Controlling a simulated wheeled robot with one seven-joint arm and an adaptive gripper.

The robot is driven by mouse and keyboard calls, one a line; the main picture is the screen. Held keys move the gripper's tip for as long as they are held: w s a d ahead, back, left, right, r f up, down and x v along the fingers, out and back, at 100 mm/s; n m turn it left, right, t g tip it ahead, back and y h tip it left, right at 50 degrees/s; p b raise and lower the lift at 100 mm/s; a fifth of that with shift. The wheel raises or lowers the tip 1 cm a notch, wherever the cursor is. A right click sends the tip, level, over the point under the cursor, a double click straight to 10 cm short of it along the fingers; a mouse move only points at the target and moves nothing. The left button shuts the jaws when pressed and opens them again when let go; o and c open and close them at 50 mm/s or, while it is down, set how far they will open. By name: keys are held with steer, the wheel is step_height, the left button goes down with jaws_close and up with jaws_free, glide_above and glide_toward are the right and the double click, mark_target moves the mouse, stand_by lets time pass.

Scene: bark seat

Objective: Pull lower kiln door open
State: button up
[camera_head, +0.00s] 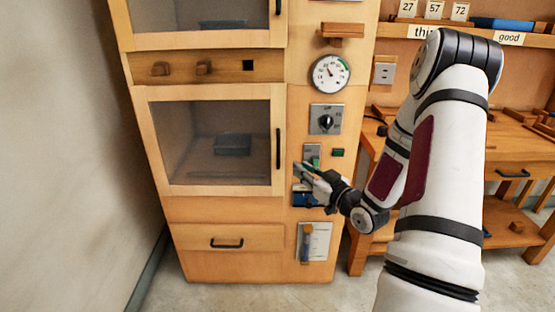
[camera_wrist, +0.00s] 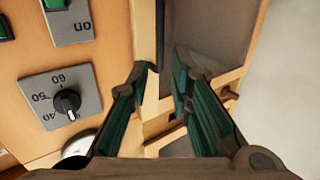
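The lower kiln door (camera_head: 220,188) is a wooden frame around a dark glass pane and looks shut. Its black vertical handle (camera_head: 278,148) is on the door's right side. My gripper (camera_head: 301,170) is just right of and below the handle in the head view, in front of the kiln's right panel. In the wrist view my gripper (camera_wrist: 162,72) has its green-padded fingers apart with nothing held. The dark handle (camera_wrist: 160,35) lines up with the gap between the fingertips there. I cannot tell how far beyond the tips it lies.
The right panel carries a gauge (camera_head: 330,73), a dial (camera_head: 326,119) and a switch plate (camera_head: 312,152). A drawer (camera_head: 226,239) lies below the door. A wooden workbench (camera_head: 515,155) stands at the right, and a wall (camera_head: 60,150) is close at the left.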

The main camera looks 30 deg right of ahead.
mark_target(279, 152)
steer(key=w+b, duration=0.1)
steer(key=w, duration=1.2)
steer(key=shift+w+b, duration=0.3)
steer(key=shift+w, duration=0.05)
jaws_close()
